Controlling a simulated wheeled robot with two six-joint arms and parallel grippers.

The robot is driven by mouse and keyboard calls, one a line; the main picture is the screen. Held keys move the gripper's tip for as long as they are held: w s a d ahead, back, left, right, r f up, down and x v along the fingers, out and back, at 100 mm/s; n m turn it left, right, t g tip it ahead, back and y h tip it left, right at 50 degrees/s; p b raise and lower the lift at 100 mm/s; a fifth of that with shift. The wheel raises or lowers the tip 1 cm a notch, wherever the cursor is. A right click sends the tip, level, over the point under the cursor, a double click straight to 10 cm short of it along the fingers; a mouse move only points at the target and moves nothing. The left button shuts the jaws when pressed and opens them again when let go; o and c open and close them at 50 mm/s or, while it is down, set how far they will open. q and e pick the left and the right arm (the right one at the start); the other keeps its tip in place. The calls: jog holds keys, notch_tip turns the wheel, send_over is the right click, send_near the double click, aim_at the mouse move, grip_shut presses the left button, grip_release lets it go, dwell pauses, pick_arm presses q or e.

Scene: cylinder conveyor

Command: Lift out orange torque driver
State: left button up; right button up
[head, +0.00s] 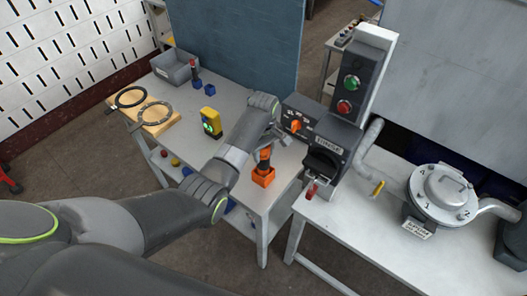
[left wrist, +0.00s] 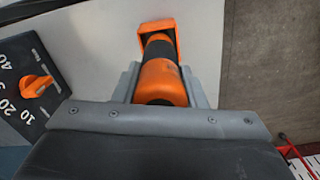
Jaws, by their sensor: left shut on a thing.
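The orange torque driver (left wrist: 161,82) has an orange body with a black band. In the left wrist view it lies between the two grey fingers of my left gripper (left wrist: 160,88), which is shut on it. Its far end is at an orange square holder (left wrist: 158,28). In the head view the driver (head: 264,158) stands upright at the orange holder (head: 263,177) near the front right corner of the left table. My left gripper (head: 272,146) is at its upper part. Whether the driver's lower end is inside the holder I cannot tell. My right gripper is not in view.
A control box (head: 318,130) with an orange knob stands close to the right of my left gripper. A yellow device (head: 211,122), a grey bin (head: 175,67) and a wooden board (head: 147,117) with two rings are further left. A lidded pot (head: 441,190) sits on the right table.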

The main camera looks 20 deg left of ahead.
pick_arm(q)
jog(key=shift+w+r, duration=0.1)
jog(key=shift+r, duration=3.7)
